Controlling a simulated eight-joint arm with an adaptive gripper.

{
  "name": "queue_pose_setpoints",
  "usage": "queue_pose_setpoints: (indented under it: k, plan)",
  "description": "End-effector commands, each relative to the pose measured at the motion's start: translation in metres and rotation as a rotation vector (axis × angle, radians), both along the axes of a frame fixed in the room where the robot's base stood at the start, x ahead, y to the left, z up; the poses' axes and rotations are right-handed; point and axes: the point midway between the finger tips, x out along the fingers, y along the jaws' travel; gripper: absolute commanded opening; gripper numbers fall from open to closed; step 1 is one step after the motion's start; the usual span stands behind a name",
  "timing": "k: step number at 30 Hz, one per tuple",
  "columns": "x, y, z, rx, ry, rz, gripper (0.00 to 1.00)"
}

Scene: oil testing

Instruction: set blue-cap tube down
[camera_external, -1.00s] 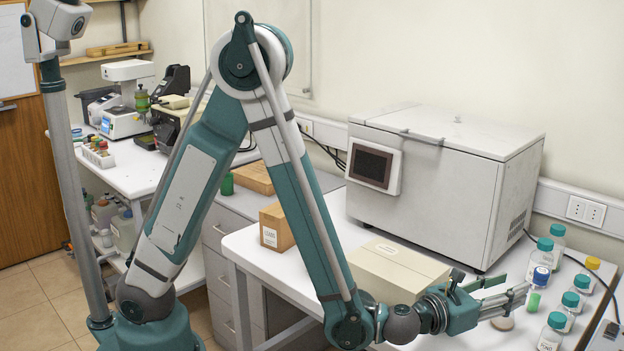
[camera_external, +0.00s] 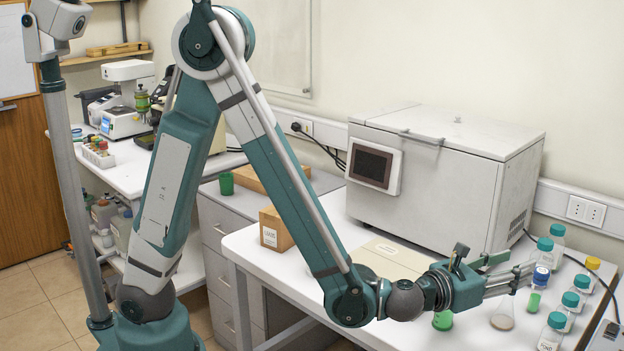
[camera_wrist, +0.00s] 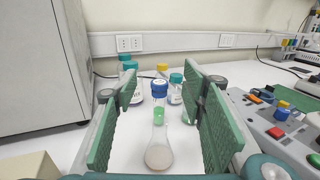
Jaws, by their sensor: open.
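The blue-cap tube (camera_external: 541,273) stands upright on the white table, with green content (camera_external: 535,300) low in it. In the wrist view its blue cap (camera_wrist: 159,88) and green part (camera_wrist: 158,115) show in the middle of the picture, between the fingers. My gripper (camera_external: 524,274) is open, with its fingertips close to the tube's cap in the external view. In the wrist view its two green finger pads (camera_wrist: 158,105) are wide apart. Neither pad visibly touches the tube. The tube's foot is partly hidden behind a clear flask.
The clear flask (camera_external: 503,318) with beige content stands in front of the tube; it also shows in the wrist view (camera_wrist: 159,157). Teal-cap bottles (camera_external: 570,300) and a yellow-cap bottle (camera_external: 592,264) stand to the right. A large white box-shaped device (camera_external: 450,180) is behind.

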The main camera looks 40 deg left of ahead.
Motion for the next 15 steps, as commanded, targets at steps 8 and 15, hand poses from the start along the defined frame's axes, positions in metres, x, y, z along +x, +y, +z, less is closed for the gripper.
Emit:
queue_pose_setpoints:
  k: [8, 15]
  plan:
    - [0.000, 0.000, 0.041, 0.000, 0.000, 0.000, 0.42]
    - [0.000, 0.000, 0.064, 0.000, 0.000, 0.000, 0.42]
